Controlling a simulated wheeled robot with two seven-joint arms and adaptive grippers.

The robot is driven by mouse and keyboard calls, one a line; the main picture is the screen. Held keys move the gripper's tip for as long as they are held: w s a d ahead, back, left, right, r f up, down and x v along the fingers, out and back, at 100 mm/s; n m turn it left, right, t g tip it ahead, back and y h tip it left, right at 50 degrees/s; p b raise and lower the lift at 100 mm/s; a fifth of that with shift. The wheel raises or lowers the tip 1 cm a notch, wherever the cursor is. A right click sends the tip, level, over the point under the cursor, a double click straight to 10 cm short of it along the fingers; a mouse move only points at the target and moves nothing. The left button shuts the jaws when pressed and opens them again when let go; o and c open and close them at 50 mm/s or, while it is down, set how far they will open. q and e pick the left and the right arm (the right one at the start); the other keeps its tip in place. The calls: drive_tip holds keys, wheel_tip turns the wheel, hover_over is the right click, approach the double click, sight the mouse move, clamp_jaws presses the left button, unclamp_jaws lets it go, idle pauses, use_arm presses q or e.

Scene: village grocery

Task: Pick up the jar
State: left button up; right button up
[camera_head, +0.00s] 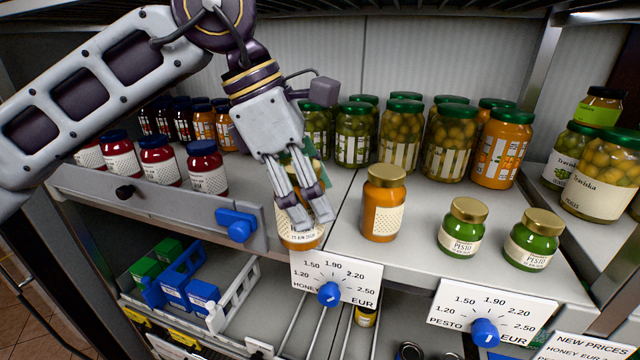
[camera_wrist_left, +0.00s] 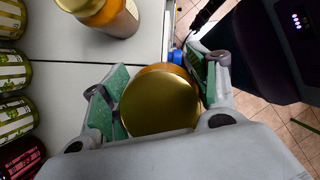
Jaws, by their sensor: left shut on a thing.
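My left gripper (camera_head: 302,205) comes down from above at the shelf's front edge and is shut on a honey jar (camera_head: 302,238). The jar is orange with a pale label and is mostly hidden behind the fingers in the head view. In the left wrist view its gold lid (camera_wrist_left: 160,103) sits between the green finger pads of the gripper (camera_wrist_left: 155,95). I cannot tell whether the jar touches the shelf. A second honey jar (camera_head: 383,204) with a gold lid stands upright just to the right, apart from the gripper. My right gripper is not in view.
Two green pesto jars (camera_head: 465,227) stand further right on the shelf (camera_head: 420,250). Several green-lidded jars (camera_head: 402,132) stand behind, and red jars (camera_head: 207,170) stand at the left. A honey price dial (camera_head: 334,279) hangs below the front edge.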

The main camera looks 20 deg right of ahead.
use_arm(q)
drive_tip(key=s+a+b, duration=0.2)
drive_tip(key=s+a, duration=0.3)
drive_tip(key=s, duration=0.2)
drive_tip(key=shift+s, duration=0.2)
drive_tip(key=shift+w+f+p, duration=0.25)
drive_tip(key=shift+p, duration=0.1)
idle(0.4)
drive_tip(key=shift+w+f+p, duration=0.2)
drive_tip(key=shift+f+p, duration=0.05)
drive_tip(key=shift+p, duration=0.1)
